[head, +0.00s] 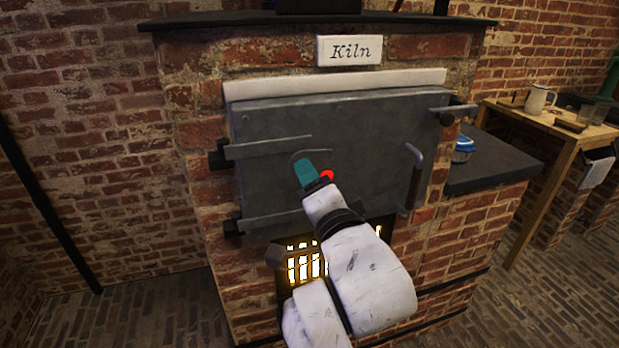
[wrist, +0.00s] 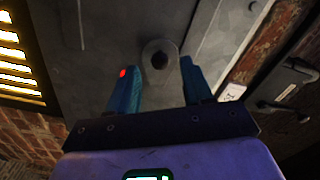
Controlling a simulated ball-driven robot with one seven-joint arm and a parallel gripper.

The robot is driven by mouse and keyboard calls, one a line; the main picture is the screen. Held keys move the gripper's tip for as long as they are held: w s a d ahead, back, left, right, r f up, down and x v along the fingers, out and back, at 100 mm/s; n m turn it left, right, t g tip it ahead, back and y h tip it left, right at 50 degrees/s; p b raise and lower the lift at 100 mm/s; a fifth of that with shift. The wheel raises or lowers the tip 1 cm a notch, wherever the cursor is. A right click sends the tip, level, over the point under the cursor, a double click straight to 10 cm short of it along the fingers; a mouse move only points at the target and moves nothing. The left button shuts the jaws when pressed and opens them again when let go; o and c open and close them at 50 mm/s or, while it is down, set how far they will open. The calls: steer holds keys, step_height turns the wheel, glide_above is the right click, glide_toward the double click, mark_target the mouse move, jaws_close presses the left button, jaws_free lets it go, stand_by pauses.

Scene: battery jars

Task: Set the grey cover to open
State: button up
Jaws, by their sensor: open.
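The kiln door (head: 270,190) is a large grey metal plate, shut against the brick kiln. A small rounded grey cover (wrist: 148,48) lies on the door, with a dark round spot at its middle; I cannot tell whether that is a knob or a hole. In the head view only a curved upper edge (head: 311,152) shows above my gripper, which hides the rest. My gripper (head: 304,166) is in front of the door's middle. In the wrist view my gripper's teal fingers (wrist: 156,72) are apart, one on each side of the cover, with nothing held between them. Contact is unclear.
The door has a handle (head: 413,178) at its right and strap hinges (head: 270,146) at its left. A glowing grate (head: 305,262) is below. A dark side ledge (head: 495,165) holds a blue-lidded jar (head: 462,148). A wooden table (head: 550,125) stands far right.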

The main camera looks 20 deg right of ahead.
steer(key=s, duration=0.9)
steer(key=shift+w, duration=0.1)
steer(key=s+d+f+n+g+h+p, duration=0.1)
steer(key=s+d+f+n+g+p, duration=0.25)
steer(key=f, duration=0.55)
steer(key=s+d+f+n+g+h+p, duration=0.1)
steer(key=s+d+f+n+g, duration=0.15)
steer(key=d+f+g, duration=0.5)
steer(key=s+d+f+n+g+y+p, duration=0.1)
steer(key=s+f+n+g, duration=0.2)
steer(key=s+f, duration=0.4)
steer(key=s+d+f+n+g+p, duration=0.1)
steer(key=s+f, duration=0.6)
steer(key=s, duration=0.7)
steer(key=n+g+p, duration=0.1)
steer(key=n+g, duration=0.1)
steer(key=shift+n+y, duration=0.3)
steer(key=shift+y, duration=0.1)
